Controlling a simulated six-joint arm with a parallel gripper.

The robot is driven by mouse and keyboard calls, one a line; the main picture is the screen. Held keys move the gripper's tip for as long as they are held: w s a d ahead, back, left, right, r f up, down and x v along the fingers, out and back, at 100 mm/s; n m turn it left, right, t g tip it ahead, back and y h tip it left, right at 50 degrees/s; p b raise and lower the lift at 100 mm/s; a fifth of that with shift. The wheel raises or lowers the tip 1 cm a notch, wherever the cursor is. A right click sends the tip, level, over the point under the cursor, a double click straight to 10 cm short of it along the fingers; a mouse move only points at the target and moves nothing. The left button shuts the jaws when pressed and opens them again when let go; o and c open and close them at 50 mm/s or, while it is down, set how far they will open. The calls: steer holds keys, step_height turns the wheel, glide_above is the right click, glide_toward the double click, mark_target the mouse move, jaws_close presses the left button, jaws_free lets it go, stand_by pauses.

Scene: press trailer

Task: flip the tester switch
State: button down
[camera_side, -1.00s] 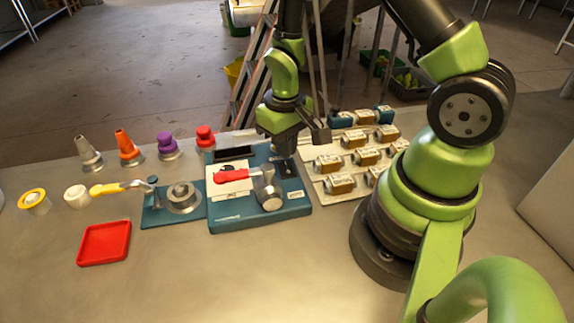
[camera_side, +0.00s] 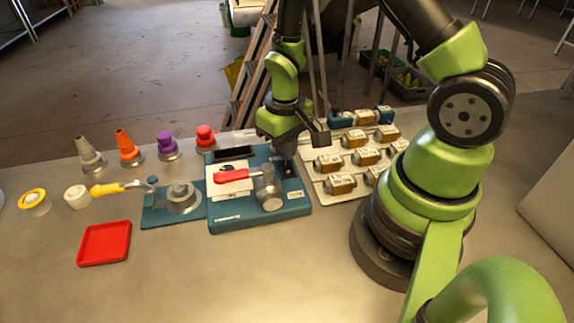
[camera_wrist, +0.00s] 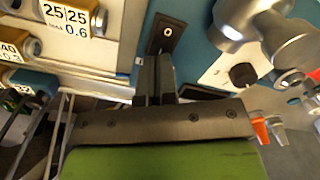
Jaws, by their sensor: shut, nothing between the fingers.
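My gripper (camera_side: 284,152) is over the back right part of the tester. In the wrist view my gripper (camera_wrist: 155,62) is shut and empty, its fingertips right by the lower end of the switch plate. The fingers partly cover that end, and I cannot tell whether they touch it.
A pale tray (camera_side: 317,184) of labelled blocks lies close right. A red tray (camera_side: 104,243) and open bench are at the front left.

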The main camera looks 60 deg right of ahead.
steer(key=shift+f, duration=0.95)
stand_by(0.3)
steer(key=shift+r, duration=3.5)
steer(key=shift+r, duration=0.25)
step_height(320, 180, up, 7)
steer(key=t, duration=0.2)
glide_above(285, 163)
steer(key=a, duration=0.1)
steer(key=s+a+r+m+t+y, duration=0.1)
steer(key=s+a+r+t, duration=0.4)
steer(key=s+r, duration=0.6)
step_height(285, 163, up, 2)
steer(key=shift+a+r+y, duration=0.1)
steer(key=shift+a+y, duration=0.2)
steer(key=shift+y, duration=0.2)
